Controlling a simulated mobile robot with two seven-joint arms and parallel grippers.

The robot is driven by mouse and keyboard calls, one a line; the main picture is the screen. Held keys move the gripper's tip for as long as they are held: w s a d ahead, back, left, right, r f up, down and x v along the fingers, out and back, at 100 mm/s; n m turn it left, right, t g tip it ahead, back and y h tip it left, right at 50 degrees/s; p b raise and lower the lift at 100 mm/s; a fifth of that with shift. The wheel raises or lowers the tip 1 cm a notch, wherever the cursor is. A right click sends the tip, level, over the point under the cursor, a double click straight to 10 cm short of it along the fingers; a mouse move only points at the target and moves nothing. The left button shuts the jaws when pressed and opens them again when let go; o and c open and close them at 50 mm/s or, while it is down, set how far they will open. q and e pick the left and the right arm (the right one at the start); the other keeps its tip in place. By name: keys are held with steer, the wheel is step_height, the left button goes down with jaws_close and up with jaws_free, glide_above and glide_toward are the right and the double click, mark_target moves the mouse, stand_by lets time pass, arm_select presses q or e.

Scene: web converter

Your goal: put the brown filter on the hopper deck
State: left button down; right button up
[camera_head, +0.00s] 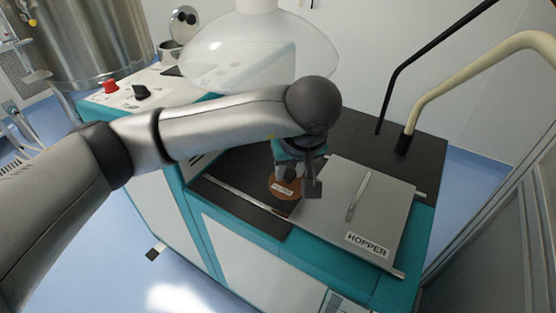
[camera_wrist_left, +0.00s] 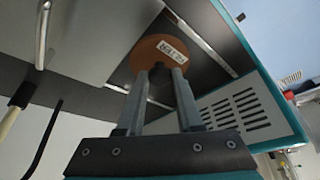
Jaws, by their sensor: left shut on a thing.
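The brown filter (camera_head: 283,190) is a round disc with a white label. In the head view it is low over the dark top of the machine, at the left edge of the grey plate lettered HOPPER (camera_head: 385,205). My left gripper (camera_head: 294,178) comes down from above and is shut on the filter, hiding part of it. In the left wrist view, the filter (camera_wrist_left: 150,52) is at the ends of the two fingers (camera_wrist_left: 161,72), its label facing the camera. I cannot tell whether the filter touches the surface beneath. My right gripper is not in view.
A clear dome (camera_head: 258,48) hangs above the back of the machine. A black rail and a cream rail (camera_head: 430,95) rise at the right. A red button (camera_head: 110,86) and a black knob (camera_head: 141,91) are on the left panel. The HOPPER plate is bare apart from its handle.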

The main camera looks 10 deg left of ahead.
arm_select(q)
steer(key=w+f, duration=0.1)
steer(key=w, duration=0.1)
steer(key=w+a+f+b, duration=0.1)
steer(key=w, duration=0.1)
steer(key=w+a+f, duration=0.1)
steer(key=w, duration=0.1)
steer(key=shift+w+a+f, duration=0.1)
steer(key=shift+a+f, duration=0.15)
steer(key=shift+w+a+f+b, duration=0.25)
steer(key=shift+w+f+b, duration=0.1)
steer(key=shift+w+f, duration=0.15)
steer(key=shift+w+a+f+b, duration=0.2)
steer(key=shift+w+f+b, duration=0.15)
steer(key=shift+w, duration=0.2)
steer(key=shift+w+a+f, duration=0.1)
steer(key=shift+w+f, duration=0.15)
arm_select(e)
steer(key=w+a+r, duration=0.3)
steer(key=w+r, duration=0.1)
arm_select(q)
steer(key=shift+f, duration=0.1)
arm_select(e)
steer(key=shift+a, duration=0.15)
arm_select(q)
steer(key=c, duration=0.6)
jaws_free()
steer(key=shift+o, duration=0.2)
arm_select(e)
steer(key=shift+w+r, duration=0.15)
